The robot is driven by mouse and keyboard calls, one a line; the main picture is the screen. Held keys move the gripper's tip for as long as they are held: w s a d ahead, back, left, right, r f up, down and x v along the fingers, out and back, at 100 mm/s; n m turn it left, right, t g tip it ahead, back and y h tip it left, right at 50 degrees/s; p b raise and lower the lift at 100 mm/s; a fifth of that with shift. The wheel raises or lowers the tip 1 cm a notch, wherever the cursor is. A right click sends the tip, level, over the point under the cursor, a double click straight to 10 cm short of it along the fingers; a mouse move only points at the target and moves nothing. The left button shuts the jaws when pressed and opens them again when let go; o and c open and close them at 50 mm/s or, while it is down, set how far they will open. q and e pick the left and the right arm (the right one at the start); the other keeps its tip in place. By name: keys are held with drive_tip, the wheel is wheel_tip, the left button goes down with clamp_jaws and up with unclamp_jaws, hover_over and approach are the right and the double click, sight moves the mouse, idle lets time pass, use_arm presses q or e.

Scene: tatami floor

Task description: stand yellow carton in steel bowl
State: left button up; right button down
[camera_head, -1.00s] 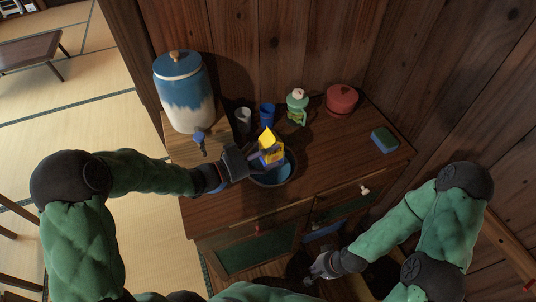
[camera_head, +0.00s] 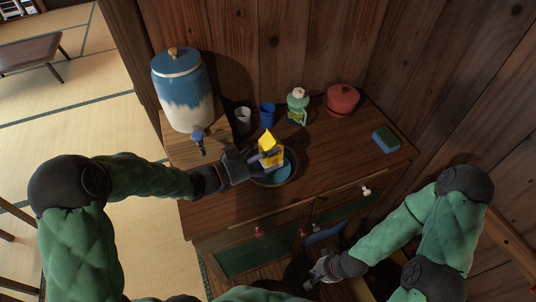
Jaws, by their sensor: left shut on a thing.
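The yellow carton (camera_head: 268,142) is upright with a peaked top, at the steel bowl (camera_head: 289,176) on the wooden cabinet top. The bowl is dark with a blue inside. My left gripper (camera_head: 256,163) comes in from the left and is shut on the carton, its fingers covering part of the carton's lower side. The carton's base is over or inside the bowl; I cannot tell whether it touches the bottom. My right gripper (camera_head: 314,279) is low in front of the cabinet, away from the carton; its fingers are too small and dark to read.
Behind the bowl stand a white cup (camera_head: 243,118), a blue cup (camera_head: 267,114), a green bottle (camera_head: 297,106) and a red pot (camera_head: 342,100). A blue-white dispenser (camera_head: 184,90) stands at left. A blue-green sponge (camera_head: 386,139) lies at right.

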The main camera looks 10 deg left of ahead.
use_arm(q)
drive_tip(key=shift+f, duration=0.1)
drive_tip(key=o, duration=1.4)
drive_tip(key=shift+r+p, duration=0.45)
drive_tip(key=shift+p, duration=0.15)
drive_tip(key=shift+r+p, duration=0.3)
drive_tip(key=shift+p, duration=0.2)
drive_tip(key=p+v, duration=0.1)
drive_tip(key=v, duration=1.1)
drive_tip(key=shift+p, duration=0.3)
drive_tip(key=shift+f, duration=0.2)
